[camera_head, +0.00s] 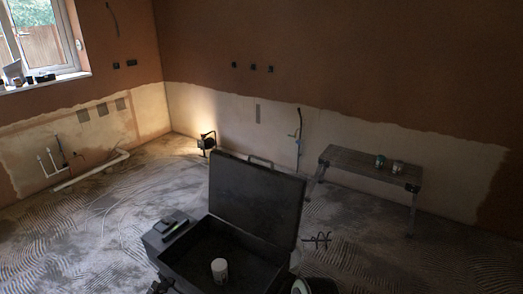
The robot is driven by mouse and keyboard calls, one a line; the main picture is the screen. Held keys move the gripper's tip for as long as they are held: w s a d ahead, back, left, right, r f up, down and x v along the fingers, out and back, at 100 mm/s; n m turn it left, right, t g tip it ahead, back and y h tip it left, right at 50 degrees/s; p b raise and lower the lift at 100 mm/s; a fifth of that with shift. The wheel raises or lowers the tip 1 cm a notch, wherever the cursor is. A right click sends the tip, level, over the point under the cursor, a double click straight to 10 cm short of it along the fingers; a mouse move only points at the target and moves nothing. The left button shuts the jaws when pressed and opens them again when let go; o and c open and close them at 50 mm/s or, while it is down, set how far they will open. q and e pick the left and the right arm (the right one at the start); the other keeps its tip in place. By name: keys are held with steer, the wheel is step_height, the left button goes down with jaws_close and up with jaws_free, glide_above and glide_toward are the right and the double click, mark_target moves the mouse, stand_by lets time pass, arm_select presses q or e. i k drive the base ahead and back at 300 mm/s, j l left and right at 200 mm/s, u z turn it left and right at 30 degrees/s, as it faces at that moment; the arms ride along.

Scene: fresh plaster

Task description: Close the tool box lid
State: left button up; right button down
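The dark tool box (190,262) stands open at the bottom centre of the head view. Its lid (256,198) is raised roughly upright at the back, with a handle on its top edge. A white cylinder (220,270) shows within the box opening; the dark interior hides what else is there. A small dark part at the bottom edge, left of the box, looks like my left gripper (159,287). A dark and pale part at the bottom edge, right of the box, may be my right gripper (303,286). Both are cut off, and their fingers are not clear.
Small dark flat items (172,223) lie on a ledge at the box's left. A work bench (347,160) with two small cans (389,163) stands at the back right. A lit lamp (207,142) sits by the wall. Thin dark rods (317,240) show right of the lid.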

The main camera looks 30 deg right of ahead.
mark_target(266, 204)
steer(key=l+u, duration=0.25)
steer(key=l, duration=0.3)
steer(key=l+u, duration=0.25)
steer(key=l, duration=0.3)
steer(key=l+u, duration=0.3)
steer(key=l, duration=3)
steer(key=i+u, duration=0.05)
steer(key=i, duration=0.05)
